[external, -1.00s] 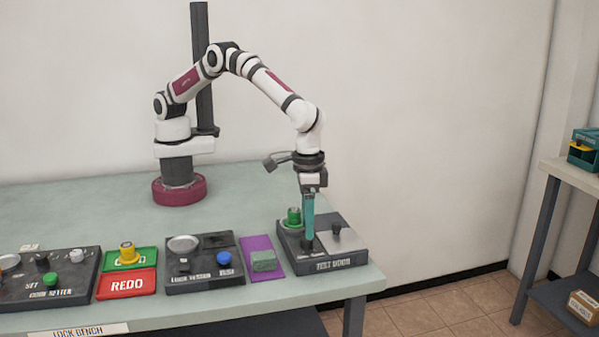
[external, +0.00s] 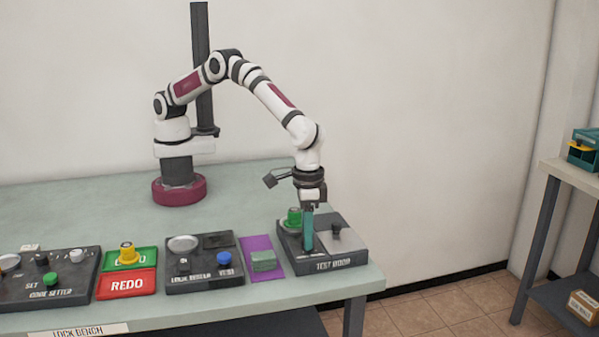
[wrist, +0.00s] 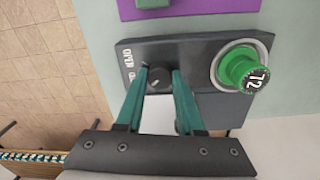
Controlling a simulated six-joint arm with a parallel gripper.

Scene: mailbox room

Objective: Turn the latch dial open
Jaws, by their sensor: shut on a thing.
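The latch dial (wrist: 159,78) is a small dark knob on the grey test door box (external: 350,262). In the wrist view it sits between the two teal fingers of my gripper (wrist: 160,80), with a small pale mark on it. My gripper (external: 308,248) points straight down over the box in the external view and is shut on the dial. The fingers hide most of the dial there. A green cylinder marked 72 (wrist: 243,69) sits in a ring on the same box, beside my gripper; it also shows in the external view (external: 293,217).
A purple mat (external: 262,274) with a green block (external: 263,261) lies left of the box. Further left are a panel with a blue button (external: 224,258), a red REDO pad (external: 127,284) and a yellow knob (external: 128,252). The table's right edge is close to the box.

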